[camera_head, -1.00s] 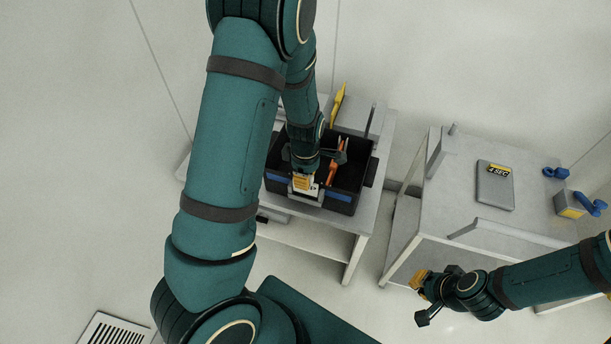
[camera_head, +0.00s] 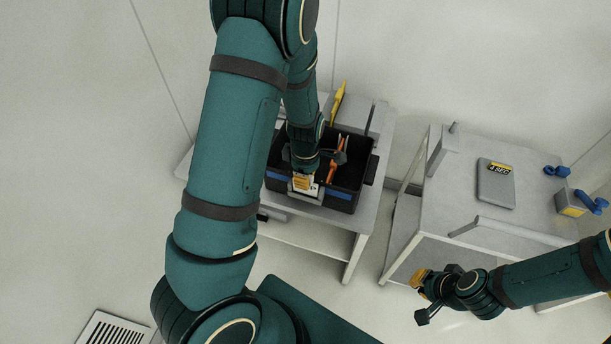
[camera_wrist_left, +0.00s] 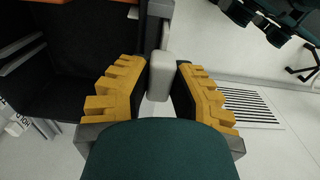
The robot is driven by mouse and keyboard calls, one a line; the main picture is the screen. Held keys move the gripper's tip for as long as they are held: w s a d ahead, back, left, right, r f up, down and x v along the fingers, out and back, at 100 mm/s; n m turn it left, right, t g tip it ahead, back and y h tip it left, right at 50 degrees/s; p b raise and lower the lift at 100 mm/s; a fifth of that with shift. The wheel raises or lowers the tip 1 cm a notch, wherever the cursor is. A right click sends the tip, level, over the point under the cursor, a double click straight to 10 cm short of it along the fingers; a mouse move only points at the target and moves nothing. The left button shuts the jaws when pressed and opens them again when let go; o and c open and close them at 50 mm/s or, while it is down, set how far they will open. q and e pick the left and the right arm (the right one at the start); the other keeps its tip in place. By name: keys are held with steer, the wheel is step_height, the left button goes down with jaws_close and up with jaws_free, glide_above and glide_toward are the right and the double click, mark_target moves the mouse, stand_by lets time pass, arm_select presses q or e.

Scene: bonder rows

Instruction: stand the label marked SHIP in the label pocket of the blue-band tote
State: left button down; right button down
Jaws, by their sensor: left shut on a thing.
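The black tote (camera_head: 366,178) with a blue band (camera_head: 338,196) stands on the left table. My left gripper (camera_head: 303,182) is at the tote's near wall, at the blue-band side. In the left wrist view its yellow fingers (camera_wrist_left: 161,88) are shut on a pale grey block-like piece, which appears to be the label's grip (camera_wrist_left: 161,76). The label's face and the SHIP mark are not readable. The pocket is mostly hidden by the gripper, so I cannot tell whether the label is inside it. My right gripper (camera_head: 424,298) is open and empty, well to the right, before the other table.
An orange-handled tool (camera_head: 333,172) is in the tote. A yellow item (camera_head: 338,103) stands behind it. The right table (camera_head: 440,205) bears a grey plate marked 4 SEC (camera_head: 496,185) and a grey-yellow box (camera_head: 570,204) with blue parts. A white tag (camera_wrist_left: 16,126) shows in the left wrist view.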

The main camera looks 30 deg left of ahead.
arm_select(q)
steer(key=shift+f, duration=0.35)
steer(key=shift+f+b, duration=0.35)
steer(key=shift+b, duration=0.15)
steer(key=shift+f, duration=0.3)
steer(key=c, duration=0.9)
jaws_free()
steer(key=shift+o, duration=0.2)
step_height(320, 180, up, 12)
steer(key=shift+r, duration=0.1)
stand_by(0.6)
